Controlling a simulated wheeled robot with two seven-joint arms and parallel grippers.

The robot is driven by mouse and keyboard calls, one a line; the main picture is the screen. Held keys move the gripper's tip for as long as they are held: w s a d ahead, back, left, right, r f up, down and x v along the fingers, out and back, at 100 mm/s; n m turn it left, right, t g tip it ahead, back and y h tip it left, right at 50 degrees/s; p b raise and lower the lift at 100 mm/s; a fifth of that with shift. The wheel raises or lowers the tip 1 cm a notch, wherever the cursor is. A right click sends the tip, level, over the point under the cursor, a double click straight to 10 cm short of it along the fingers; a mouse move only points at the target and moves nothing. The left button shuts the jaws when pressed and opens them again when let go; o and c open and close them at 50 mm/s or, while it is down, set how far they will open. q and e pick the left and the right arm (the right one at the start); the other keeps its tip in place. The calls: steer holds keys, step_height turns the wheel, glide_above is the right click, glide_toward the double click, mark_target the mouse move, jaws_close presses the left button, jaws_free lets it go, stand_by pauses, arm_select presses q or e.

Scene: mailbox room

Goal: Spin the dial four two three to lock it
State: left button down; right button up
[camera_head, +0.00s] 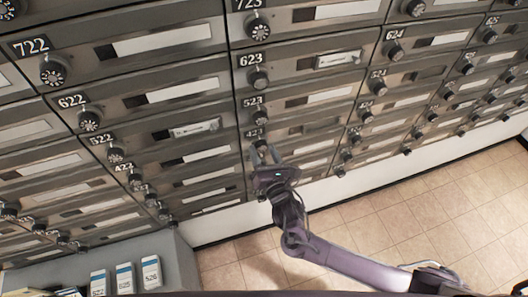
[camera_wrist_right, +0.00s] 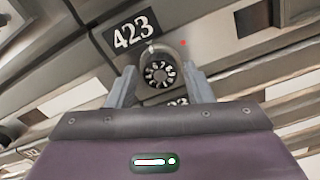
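The mailbox labelled 423 shows its black-and-white plate (camera_wrist_right: 131,34) in the right wrist view, with a round numbered dial (camera_wrist_right: 159,73) just below it. In the head view the 423 plate (camera_head: 253,134) is small, and its dial is largely covered by my right gripper. My right gripper (camera_head: 268,156) reaches up to the box front. In the right wrist view its two grey fingers (camera_wrist_right: 162,88) stand apart, one on each side of the dial. I cannot tell whether they touch it. My left gripper is not in view.
Dials of neighbouring boxes sit close by, such as 523 (camera_head: 256,117) above and 422 (camera_head: 136,180) to the left. A grey counter (camera_head: 172,262) with small boxes (camera_head: 124,279) stands at the lower left. The tiled floor (camera_head: 400,220) at the right is clear.

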steer(key=c, duration=0.7)
steer(key=shift+m, duration=0.3)
